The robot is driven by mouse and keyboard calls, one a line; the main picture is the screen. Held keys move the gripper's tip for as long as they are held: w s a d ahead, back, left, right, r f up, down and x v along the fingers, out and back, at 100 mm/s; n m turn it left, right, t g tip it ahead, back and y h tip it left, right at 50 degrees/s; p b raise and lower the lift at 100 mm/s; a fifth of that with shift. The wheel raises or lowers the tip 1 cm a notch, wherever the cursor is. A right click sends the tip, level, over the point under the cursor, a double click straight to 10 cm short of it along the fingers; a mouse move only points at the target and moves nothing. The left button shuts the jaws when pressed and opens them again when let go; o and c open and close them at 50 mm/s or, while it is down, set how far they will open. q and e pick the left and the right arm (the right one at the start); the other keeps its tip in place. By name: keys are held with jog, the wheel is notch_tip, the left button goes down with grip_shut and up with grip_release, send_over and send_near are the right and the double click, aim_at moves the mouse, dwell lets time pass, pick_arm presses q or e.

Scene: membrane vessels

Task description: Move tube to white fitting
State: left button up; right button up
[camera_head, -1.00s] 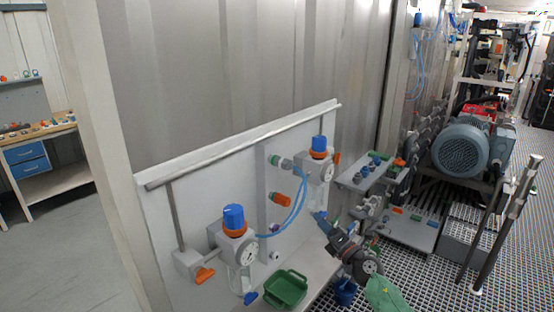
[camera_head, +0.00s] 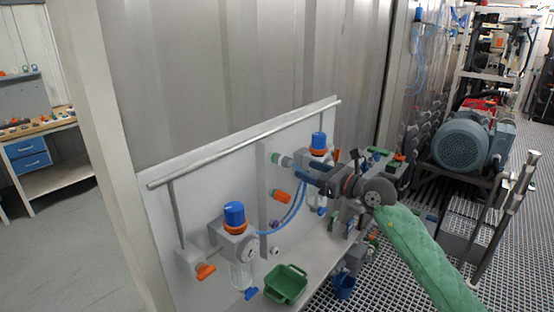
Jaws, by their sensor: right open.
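The blue tube (camera_head: 293,212) curves up from the left regulator (camera_head: 234,222) along the panel. Its upper end is close to my right gripper and is partly hidden there. A small white fitting (camera_head: 275,251) sits low on the panel's upright strip, below the purple fitting (camera_head: 275,223). My right gripper (camera_head: 304,168) is open. Its dark blue fingers point left, in front of the right regulator (camera_head: 318,143) and just right of the grey-green fitting (camera_head: 285,161). I cannot tell whether the fingers touch the tube. My left gripper is not in view.
An orange fitting (camera_head: 279,195) sticks out of the strip below the grey-green one. A green bin (camera_head: 286,284) stands on the panel's shelf, and a blue cup (camera_head: 343,286) is lower right. A rail (camera_head: 240,146) runs along the panel top. A motor (camera_head: 462,145) stands far right.

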aim_at(293, 165)
jog(key=shift+w+a, duration=0.25)
jog(key=shift+a, duration=0.1)
jog(key=x, duration=0.6)
jog(key=shift+w+a+p, duration=0.2)
jog(key=shift+a+p, duration=0.05)
jog(key=shift+p, duration=0.1)
jog(key=shift+w+a, duration=0.3)
jog(key=shift+a, duration=0.1)
jog(key=shift+w+a, duration=0.1)
jog(key=shift+a, duration=0.05)
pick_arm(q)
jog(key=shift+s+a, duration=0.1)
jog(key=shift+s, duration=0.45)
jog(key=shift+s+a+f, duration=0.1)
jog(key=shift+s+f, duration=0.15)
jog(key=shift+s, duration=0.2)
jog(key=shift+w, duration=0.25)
